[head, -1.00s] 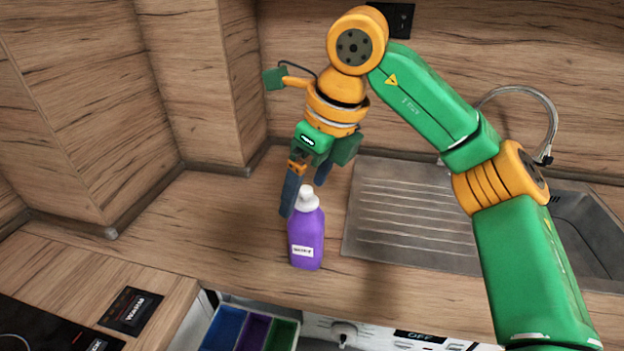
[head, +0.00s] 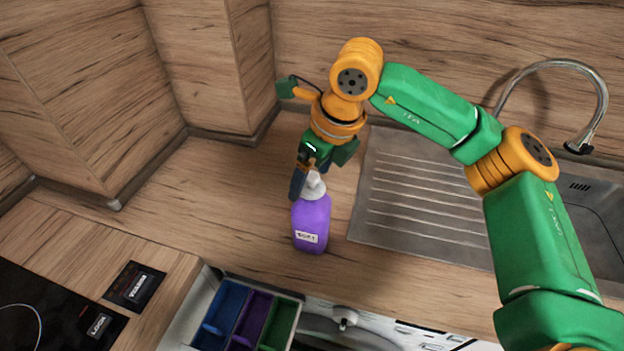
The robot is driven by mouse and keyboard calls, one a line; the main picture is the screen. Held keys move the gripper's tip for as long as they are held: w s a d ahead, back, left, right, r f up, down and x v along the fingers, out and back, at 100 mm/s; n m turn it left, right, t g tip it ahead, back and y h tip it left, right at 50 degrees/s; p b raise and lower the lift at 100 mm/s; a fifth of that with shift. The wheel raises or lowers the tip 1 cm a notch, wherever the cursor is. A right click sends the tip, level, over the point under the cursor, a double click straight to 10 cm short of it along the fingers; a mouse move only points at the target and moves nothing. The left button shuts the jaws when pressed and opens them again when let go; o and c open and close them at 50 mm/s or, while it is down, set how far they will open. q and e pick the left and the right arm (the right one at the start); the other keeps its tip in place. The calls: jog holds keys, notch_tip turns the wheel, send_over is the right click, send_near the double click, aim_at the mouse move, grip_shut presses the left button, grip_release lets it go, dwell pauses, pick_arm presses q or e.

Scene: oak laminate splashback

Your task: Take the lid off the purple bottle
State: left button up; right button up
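The purple bottle (head: 311,226) stands upright on the wooden counter, with a pale label on its front. Its white lid (head: 314,187) is on top. My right gripper (head: 309,184) reaches down from behind, at the height of the lid. One dark finger is close beside the lid's left side. The other finger is mostly hidden behind the lid and hand, so I cannot tell whether the fingers press on the lid. My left gripper is out of view.
A steel sink with a ribbed drainer (head: 420,205) and a curved tap (head: 602,100) lies to the right. An open drawer with blue, purple and green compartments (head: 248,312) is below the counter edge. A black hob (head: 45,315) is at lower left. Counter left of the bottle is clear.

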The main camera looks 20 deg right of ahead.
jog(key=shift+s+a+r, duration=0.1)
jog(key=shift+s+a, duration=0.05)
jog(key=shift+s, duration=0.05)
jog(key=c, duration=1.1)
jog(key=shift+w, duration=0.15)
jog(key=shift+c, duration=0.7)
jog(key=shift+r, duration=0.1)
